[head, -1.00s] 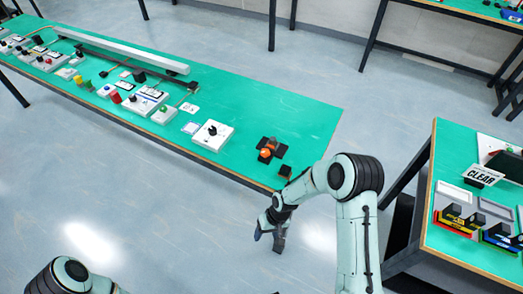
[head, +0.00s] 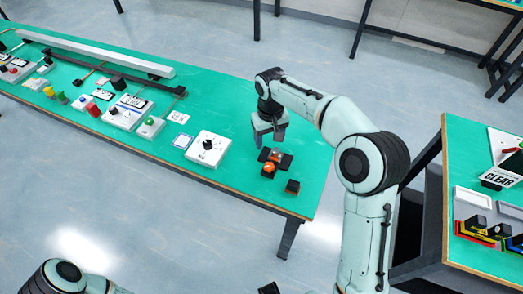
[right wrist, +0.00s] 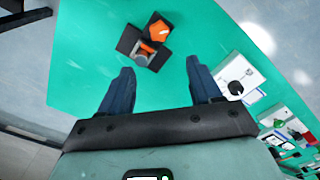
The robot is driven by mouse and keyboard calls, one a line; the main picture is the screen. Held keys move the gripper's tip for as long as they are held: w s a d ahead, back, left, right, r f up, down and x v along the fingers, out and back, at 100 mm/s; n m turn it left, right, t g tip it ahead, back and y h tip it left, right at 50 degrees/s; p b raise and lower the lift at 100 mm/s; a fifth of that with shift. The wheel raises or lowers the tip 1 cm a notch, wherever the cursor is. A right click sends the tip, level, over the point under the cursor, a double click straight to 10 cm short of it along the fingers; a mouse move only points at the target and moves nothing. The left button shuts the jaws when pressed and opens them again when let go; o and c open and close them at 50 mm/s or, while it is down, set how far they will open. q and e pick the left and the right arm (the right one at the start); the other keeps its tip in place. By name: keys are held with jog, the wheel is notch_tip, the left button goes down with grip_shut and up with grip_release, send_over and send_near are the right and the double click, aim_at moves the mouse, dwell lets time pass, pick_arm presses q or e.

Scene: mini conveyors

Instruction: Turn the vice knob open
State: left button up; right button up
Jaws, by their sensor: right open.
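The vice (head: 283,160) is a small black block assembly with orange parts near the right end of the green table in the head view. Its orange knob (head: 268,169) faces the table's front edge. In the right wrist view the black vice (right wrist: 129,40) and its faceted orange knob (right wrist: 158,29) lie beyond the fingertips. My right gripper (head: 271,142) is open and empty, above and just behind the vice, apart from it. Its two dark fingers also show in the right wrist view (right wrist: 160,68), with nothing between them. My left gripper is not clearly visible; only a left arm joint shows.
A white box with a black dial (head: 208,149) stands to the left. Further left are several buttons and panels. A second table (head: 455,180) is at the right.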

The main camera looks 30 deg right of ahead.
aim_at(269, 165)
jog(key=f, duration=0.9)
jog(key=f+b, duration=0.1)
jog(key=f, duration=0.3)
jog(key=shift+s+f, duration=0.15)
jog(key=shift+s, duration=0.1)
jog(key=c, duration=1.1)
